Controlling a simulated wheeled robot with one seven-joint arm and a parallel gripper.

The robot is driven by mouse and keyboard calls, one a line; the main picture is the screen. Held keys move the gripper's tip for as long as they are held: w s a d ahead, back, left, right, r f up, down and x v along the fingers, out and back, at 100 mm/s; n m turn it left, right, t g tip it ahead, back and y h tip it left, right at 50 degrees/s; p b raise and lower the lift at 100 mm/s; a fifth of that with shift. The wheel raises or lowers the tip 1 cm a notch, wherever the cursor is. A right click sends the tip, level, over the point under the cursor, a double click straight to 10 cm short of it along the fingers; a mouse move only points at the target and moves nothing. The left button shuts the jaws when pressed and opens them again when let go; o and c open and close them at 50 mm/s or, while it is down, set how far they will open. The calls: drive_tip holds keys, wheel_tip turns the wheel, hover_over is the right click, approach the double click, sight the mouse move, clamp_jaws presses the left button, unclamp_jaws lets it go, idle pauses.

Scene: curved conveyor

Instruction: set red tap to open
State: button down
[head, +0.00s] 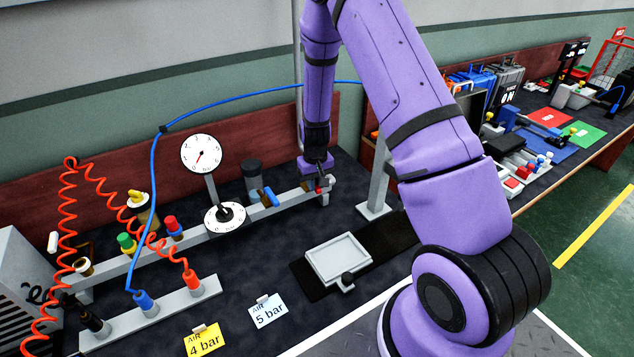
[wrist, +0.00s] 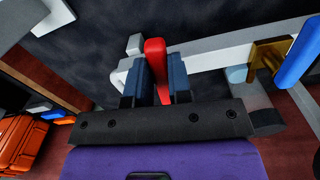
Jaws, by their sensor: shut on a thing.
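The red tap's handle (wrist: 155,52) shows in the wrist view as a red lever pointing up in the picture, between the two dark blue fingers of my gripper (wrist: 155,80). My gripper is shut on this handle. In the head view my gripper (head: 319,180) is at the right end of the grey rail, and only a little red of the tap (head: 320,188) shows below it. The tap's body is mostly hidden by the fingers.
A blue tap (head: 271,197) on a brass body sits on the rail just left. A round dial (head: 224,216), a gauge (head: 201,154) and a dark cylinder (head: 252,174) stand nearby. A blue hose (head: 230,104) arches behind. A grey tray (head: 338,260) lies in front.

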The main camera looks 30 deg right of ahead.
drive_tip(key=shift+w+a+m, duration=0.8)
drive_tip(key=shift+w+m, duration=0.15)
drive_tip(key=shift+m, duration=1.8)
drive_tip(key=shift+w+a+m, duration=0.85)
drive_tip(key=shift+w+m, duration=0.05)
drive_tip(key=shift+m, duration=1.9)
drive_tip(key=shift+w+a+m, duration=0.8)
drive_tip(key=shift+w+m, duration=0.15)
drive_tip(key=shift+m, duration=1.8)
drive_tip(key=c, duration=1)
unclamp_jaws()
drive_tip(key=shift+c, duration=0.2)
wheel_tip(320, 180, up, 11)
